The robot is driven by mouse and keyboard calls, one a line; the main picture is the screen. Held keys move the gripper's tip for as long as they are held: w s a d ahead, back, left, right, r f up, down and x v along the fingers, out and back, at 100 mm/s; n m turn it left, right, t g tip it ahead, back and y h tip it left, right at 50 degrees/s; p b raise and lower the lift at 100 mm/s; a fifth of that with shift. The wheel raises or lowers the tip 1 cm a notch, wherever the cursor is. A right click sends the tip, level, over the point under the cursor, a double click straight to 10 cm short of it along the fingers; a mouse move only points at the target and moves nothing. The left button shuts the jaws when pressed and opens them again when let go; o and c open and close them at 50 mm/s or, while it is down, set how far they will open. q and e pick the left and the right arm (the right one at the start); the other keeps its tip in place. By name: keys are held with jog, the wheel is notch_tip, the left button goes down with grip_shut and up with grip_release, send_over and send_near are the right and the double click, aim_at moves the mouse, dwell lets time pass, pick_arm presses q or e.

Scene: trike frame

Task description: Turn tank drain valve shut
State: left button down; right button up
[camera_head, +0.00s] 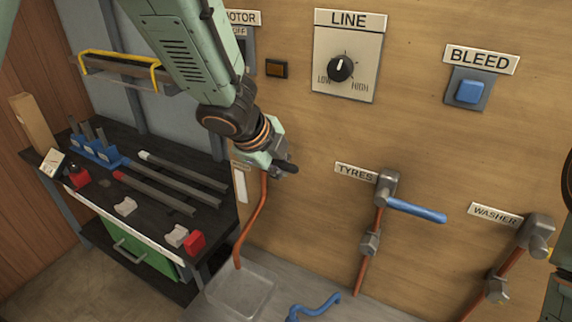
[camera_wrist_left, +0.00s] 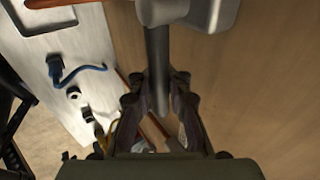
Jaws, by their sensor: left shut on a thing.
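My left gripper (camera_head: 277,164) is at the wall, over the top of an orange-brown pipe (camera_head: 252,222). In the left wrist view its two fingers (camera_wrist_left: 158,88) are on either side of a dark grey valve lever (camera_wrist_left: 157,55) and shut on it. The lever runs from a grey valve body (camera_wrist_left: 190,12) at the top of that view down between the fingers. In the head view the gripper hides most of the valve, and its label (camera_head: 241,166) is partly covered. The pipe runs down to a clear tray (camera_head: 241,291). My right gripper is not in view.
To the right are the TYRES valve with a blue lever (camera_head: 417,211) and the WASHER valve (camera_head: 537,236). A LINE dial (camera_head: 340,68) and blue BLEED button (camera_head: 469,92) are above. A black workbench (camera_head: 100,205) with bars stands left. A blue crank-shaped piece (camera_head: 315,306) lies below.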

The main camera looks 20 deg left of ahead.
aim_at(277, 164)
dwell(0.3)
pick_arm(q)
jog(key=c, duration=1.8)
grip_release()
jog(key=o, duration=0.5)
jog(key=shift+s+a+r, duration=0.15)
jog(key=shift+s, duration=0.25)
jog(key=shift+w, duration=0.35)
jog(key=v, duration=0.5)
jog(key=shift+s+r, duration=0.1)
jog(key=shift+s, duration=0.15)
jog(key=shift+s+r, duration=0.2)
jog(key=shift+r, duration=0.45)
jog(key=shift+s+a+r, duration=0.15)
jog(key=shift+s+r, duration=0.15)
jog(key=shift+s, duration=0.1)
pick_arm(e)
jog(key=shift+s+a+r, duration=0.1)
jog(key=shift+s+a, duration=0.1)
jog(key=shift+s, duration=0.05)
pick_arm(q)
jog(key=shift+w+f, duration=0.1)
jog(key=shift+w, duration=0.1)
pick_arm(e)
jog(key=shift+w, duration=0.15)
